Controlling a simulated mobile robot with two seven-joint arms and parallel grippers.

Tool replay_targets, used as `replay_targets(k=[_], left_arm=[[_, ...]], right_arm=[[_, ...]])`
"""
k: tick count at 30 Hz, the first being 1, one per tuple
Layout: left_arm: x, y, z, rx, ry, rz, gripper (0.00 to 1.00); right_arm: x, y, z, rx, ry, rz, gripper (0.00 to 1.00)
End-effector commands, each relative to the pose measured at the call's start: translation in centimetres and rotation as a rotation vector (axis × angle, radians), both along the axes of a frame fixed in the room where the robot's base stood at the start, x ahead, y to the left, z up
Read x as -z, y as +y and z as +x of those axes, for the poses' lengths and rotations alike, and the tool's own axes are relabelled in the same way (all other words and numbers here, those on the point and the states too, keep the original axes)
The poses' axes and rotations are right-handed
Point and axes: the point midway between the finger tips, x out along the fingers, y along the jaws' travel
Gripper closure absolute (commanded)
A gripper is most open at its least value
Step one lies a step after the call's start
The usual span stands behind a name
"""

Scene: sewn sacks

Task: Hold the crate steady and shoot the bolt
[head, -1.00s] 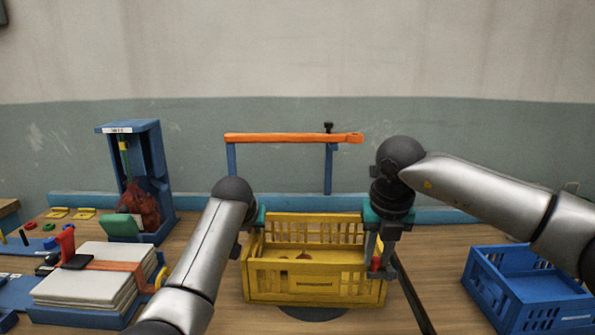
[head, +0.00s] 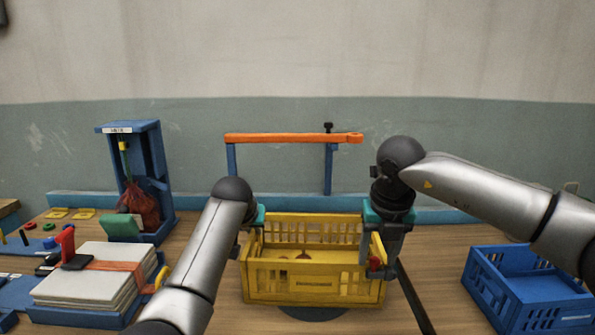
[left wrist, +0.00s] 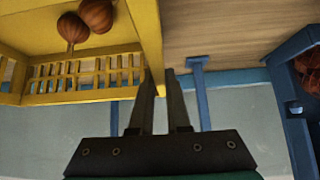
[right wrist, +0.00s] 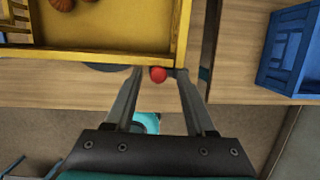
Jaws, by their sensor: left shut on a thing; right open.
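The yellow crate (head: 315,288) stands upright at the middle of the bench on a dark round base (head: 312,313). Several brown onion-like things (left wrist: 85,20) lie inside it. My left gripper (left wrist: 160,78) is shut on the crate's left wall, one finger on each side. In the head view my arm hides most of that grip. A red knob (right wrist: 157,74), apparently the bolt's, sits at the crate's front right corner, and also shows in the head view (head: 375,263). My right gripper (right wrist: 158,78) is open, pointing down, with its fingertips either side of the knob. Contact cannot be told.
A blue crate (head: 535,302) stands at the right. A dark bar (head: 412,298) lies right of the yellow crate. An orange bar (head: 290,138) on blue posts stands behind. At the left are a blue stand (head: 158,165) with a red mesh sack (head: 140,207) and a sack stack (head: 90,278).

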Motion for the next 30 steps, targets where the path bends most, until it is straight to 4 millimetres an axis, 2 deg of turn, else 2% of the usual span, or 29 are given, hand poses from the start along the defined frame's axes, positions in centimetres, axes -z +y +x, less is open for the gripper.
replay_targets(k=[22, 30], left_arm=[[0.1, -0.1, 0.0, 0.001, 0.002, -0.001, 1.00], [0.1, -0.1, 0.0, 0.001, 0.002, -0.001, 1.00]], right_arm=[[-7.0, 0.0, 0.1, 0.000, -0.002, 0.001, 0.45], [-8.0, 0.0, 0.0, 0.000, 0.000, 0.001, 0.45]])
